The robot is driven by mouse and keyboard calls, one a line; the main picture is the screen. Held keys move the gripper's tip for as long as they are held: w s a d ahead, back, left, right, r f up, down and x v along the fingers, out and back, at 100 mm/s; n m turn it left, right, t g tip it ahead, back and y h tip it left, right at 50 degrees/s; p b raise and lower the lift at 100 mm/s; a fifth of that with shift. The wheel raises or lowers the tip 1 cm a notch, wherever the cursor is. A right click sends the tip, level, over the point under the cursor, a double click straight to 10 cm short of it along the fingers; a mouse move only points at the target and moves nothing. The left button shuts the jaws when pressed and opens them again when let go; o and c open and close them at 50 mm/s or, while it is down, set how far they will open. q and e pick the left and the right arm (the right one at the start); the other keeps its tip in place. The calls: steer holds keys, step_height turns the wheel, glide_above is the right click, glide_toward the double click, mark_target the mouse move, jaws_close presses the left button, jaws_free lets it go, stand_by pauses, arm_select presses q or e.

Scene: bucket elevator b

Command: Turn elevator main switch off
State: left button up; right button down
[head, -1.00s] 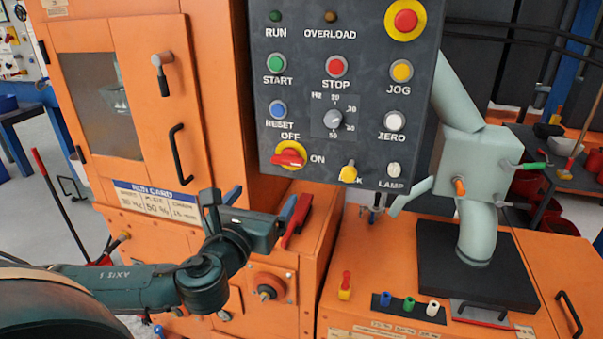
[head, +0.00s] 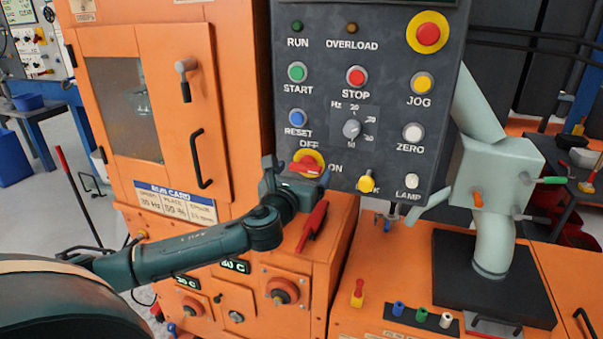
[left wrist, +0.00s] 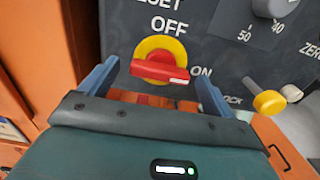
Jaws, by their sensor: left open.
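The main switch is a red rotary handle (head: 305,166) on a yellow round plate, low on the dark control panel (head: 380,110). OFF is printed above it and ON to its right. In the left wrist view the red handle (left wrist: 160,71) lies nearly level, its white-marked end towards ON. My left gripper (left wrist: 156,74) is open, with one blue-grey finger on each side of the switch. The handle lies between the fingertips in that picture; I cannot tell whether they touch it. In the head view my left gripper (head: 297,172) partly covers the switch's lower edge.
A yellow LOCK knob (head: 366,183) sits right of the switch, with a white LAMP knob (head: 411,182) beyond. A red lever (head: 312,225) stands just below the gripper. The orange cabinet (head: 160,110) is at left; a pale green jointed post (head: 492,190) stands at right.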

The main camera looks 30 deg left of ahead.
arm_select(q)
steer(key=shift+c, duration=0.6)
steer(key=c, duration=0.9)
